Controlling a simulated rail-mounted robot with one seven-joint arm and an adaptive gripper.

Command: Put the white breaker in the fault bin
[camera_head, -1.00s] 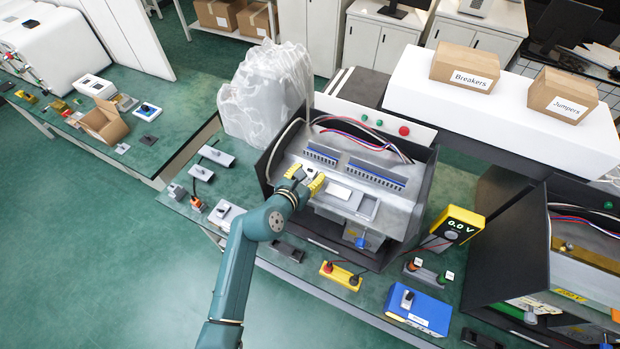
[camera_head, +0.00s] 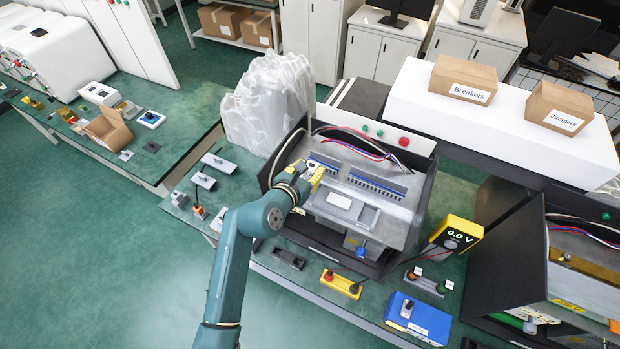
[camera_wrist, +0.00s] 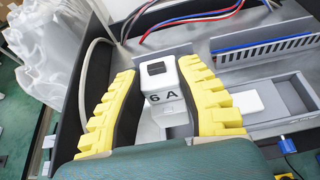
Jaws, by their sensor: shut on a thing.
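My gripper (camera_head: 308,173) has its yellow fingers shut on a white breaker marked "6 A" (camera_wrist: 162,88) in the wrist view. The breaker stands roughly upright between the fingers, with a dark patch on top. In the head view the fingers are over the left part of the open grey equipment case (camera_head: 420,205), and the breaker is mostly hidden. Whether it is clear of the metal plate below, I cannot tell. I can make out no container labelled as the fault bin.
A pale block (camera_head: 338,200) sits in the case, beside terminal strips (camera_head: 375,186) and loose wires. A yellow meter (camera_head: 459,232) and a blue box (camera_head: 418,318) stand to the right. Boxes marked Breakers (camera_head: 463,78) and Jumpers (camera_head: 558,107) are on the white shelf. An open carton (camera_head: 108,130) is far left.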

